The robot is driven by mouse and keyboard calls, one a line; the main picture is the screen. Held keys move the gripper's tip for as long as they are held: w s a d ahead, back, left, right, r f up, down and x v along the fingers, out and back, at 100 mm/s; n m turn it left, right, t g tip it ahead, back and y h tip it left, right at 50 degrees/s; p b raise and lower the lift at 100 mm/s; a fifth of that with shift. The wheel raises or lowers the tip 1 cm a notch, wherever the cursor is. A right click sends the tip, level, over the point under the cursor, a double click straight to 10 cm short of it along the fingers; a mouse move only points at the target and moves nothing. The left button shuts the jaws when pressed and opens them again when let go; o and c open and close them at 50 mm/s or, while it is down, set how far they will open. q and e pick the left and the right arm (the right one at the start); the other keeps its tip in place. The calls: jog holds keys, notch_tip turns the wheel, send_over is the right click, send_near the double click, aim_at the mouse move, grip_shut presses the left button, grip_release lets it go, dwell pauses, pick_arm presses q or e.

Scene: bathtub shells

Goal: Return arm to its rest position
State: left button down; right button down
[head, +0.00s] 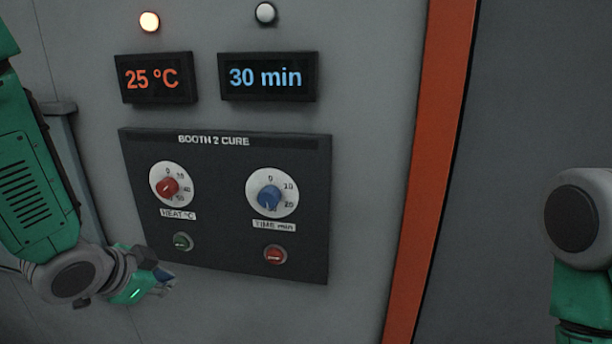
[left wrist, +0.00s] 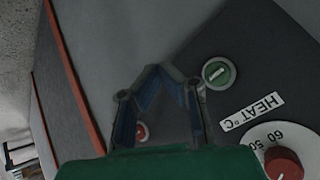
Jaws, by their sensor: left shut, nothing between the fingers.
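My left gripper (head: 163,281) is shut and empty, just left of the lower left corner of the dark control panel (head: 230,257). It also shows in the left wrist view (left wrist: 172,72), its blue fingers meeting near the green button. The panel, marked BOOTH 2 CURE, has a red heat knob (head: 168,187), a blue time knob (head: 269,197), a green button (head: 183,241) and a red button (head: 274,254). The gripper appears apart from the green button. My right arm shows in part at the right edge; its gripper is out of view.
Above the panel, one display (head: 155,78) reads 25 °C and another (head: 268,76) reads 30 min. The left lamp (head: 149,21) is lit; the right lamp (head: 265,13) looks unlit. An orange strip (head: 430,160) runs down the wall right of the panel.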

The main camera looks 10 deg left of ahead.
pick_arm(q)
jog(key=s+f+n+g+b, duration=0.25)
jog(key=s+f, duration=0.25)
jog(key=f, duration=0.6)
jog(key=s+f+n+g+b, duration=0.25)
jog(key=s+f, duration=0.35)
jog(key=f, duration=0.6)
jog(key=s+f+n+g+y+b, duration=0.1)
jog(key=s+f+n+g+b, duration=0.1)
jog(key=s+f, duration=1.1)
jog(key=s+d+n+b, duration=0.1)
jog(key=s+b, duration=0.1)
jog(key=s, duration=0.1)
jog(key=shift+s+f+g, duration=0.15)
jog(key=shift+f+g, duration=0.1)
jog(key=shift+g, duration=0.15)
jog(key=shift+d, duration=0.25)
jog(key=shift+a, duration=0.2)
jog(key=shift+d, duration=0.1)
